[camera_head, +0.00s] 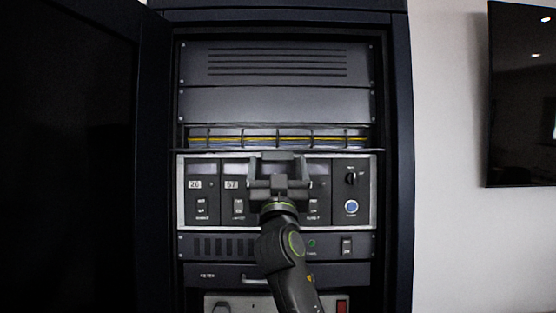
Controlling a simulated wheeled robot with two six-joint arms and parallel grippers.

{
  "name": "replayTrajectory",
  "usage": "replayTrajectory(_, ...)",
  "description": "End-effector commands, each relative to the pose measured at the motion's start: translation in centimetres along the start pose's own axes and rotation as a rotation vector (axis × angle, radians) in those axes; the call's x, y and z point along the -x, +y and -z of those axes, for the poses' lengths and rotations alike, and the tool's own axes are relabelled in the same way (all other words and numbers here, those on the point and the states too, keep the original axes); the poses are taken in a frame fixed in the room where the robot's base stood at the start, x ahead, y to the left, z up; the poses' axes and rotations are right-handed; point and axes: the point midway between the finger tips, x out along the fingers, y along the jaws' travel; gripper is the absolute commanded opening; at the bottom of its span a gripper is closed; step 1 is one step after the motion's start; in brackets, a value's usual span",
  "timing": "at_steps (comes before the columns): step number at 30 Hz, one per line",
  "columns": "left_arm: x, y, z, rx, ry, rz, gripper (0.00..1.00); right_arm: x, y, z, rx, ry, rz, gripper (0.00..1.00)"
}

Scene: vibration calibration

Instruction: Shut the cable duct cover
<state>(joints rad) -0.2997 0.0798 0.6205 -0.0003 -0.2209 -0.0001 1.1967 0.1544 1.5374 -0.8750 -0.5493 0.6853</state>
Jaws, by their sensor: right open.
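The cable duct (200,138) runs across the rack as a slotted strip with yellow and dark cables showing inside. Its cover (215,151) shows as a thin, flat ledge along the duct's lower edge, seen nearly edge-on. It stands open, leaving the cables exposed. My right gripper (278,166) is open and in front of the control panel, just below the middle of the cover. It hides part of the panel, and I cannot tell whether it touches the cover. My left gripper is not in view.
The control panel (230,211) below has displays, switches, a knob and a blue button (351,207). Blank and vented panels (275,63) are above. The dark cabinet door (70,160) stands open at left. A wall screen (523,95) hangs at right.

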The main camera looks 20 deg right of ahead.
Motion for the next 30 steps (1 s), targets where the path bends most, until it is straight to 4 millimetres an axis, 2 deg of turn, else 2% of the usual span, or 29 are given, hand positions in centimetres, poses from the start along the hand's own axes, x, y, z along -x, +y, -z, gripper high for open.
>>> replayTrajectory(3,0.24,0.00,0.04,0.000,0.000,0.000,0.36,-0.61,0.03,0.02,0.000,0.000,-0.001,0.85)
replayTrajectory(12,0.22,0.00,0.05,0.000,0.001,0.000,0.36,-0.68,0.01,-0.04,-0.001,-0.001,0.000,0.85)
replayTrajectory(22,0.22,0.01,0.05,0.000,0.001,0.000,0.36,-0.66,0.00,-0.03,-0.001,-0.001,0.000,0.42)
replayTrajectory(30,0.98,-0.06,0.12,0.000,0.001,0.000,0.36,-0.85,-0.02,0.33,-0.003,-0.017,0.001,0.41)
